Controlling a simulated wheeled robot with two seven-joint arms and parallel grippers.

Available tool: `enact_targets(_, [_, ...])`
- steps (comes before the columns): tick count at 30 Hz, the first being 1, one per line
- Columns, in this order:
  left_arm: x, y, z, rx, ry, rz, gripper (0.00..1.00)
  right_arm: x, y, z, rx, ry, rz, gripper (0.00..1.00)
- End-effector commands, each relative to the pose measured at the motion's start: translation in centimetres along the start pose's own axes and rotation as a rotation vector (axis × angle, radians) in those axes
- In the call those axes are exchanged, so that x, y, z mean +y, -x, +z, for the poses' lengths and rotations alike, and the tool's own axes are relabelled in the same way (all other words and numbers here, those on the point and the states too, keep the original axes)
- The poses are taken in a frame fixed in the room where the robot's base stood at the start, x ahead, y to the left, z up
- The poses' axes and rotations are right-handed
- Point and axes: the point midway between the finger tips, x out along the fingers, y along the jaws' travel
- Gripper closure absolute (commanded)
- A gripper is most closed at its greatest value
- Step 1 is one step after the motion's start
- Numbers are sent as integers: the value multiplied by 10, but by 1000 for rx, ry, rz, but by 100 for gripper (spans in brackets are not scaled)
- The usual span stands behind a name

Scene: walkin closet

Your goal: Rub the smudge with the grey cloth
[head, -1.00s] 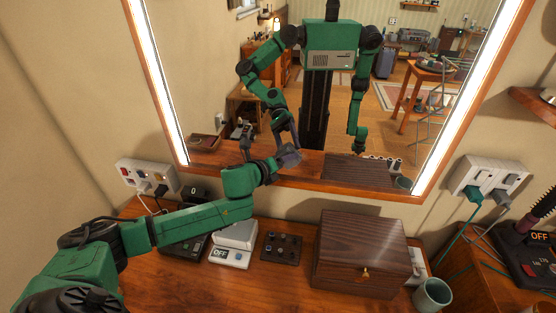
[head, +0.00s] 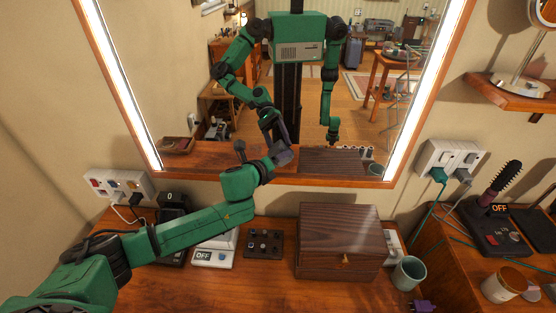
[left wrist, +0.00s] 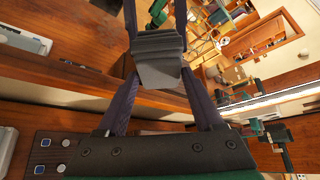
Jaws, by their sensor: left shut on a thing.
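My left gripper (head: 276,160) is in front of the lower part of the mirror (head: 225,135), just above its wooden bottom rail. It is shut on the grey cloth (head: 284,155), a small dark grey pad. In the left wrist view, the cloth (left wrist: 157,65) sits between the two fingertips and runs up to its own reflection. It is at or very near the glass; I cannot tell if it presses. I cannot make out the smudge; the cloth and gripper hide part of the glass. My right gripper shows only as a small reflection.
Below the mirror stand a brown wooden box (head: 338,245), a white device marked OFF (head: 212,252), a dark knob panel (head: 263,244) and a teal cup (head: 408,272). A power strip (head: 120,185) is on the wall at left. The desk front is mostly clear.

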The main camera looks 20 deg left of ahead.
Motion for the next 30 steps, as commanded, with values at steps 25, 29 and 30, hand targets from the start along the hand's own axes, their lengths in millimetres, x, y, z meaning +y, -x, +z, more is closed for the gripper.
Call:
enact_targets(25, [48, 27, 42, -5, -1, 4, 76, 0, 0, 0, 0, 0, 0, 100])
enact_targets(29, [58, 32, 49, -6, -3, 7, 76, 0, 0, 0, 0, 0, 0, 100])
enact_targets(30, [60, 34, 51, -5, -3, 6, 76, 0, 0, 0, 0, 0, 0, 100])
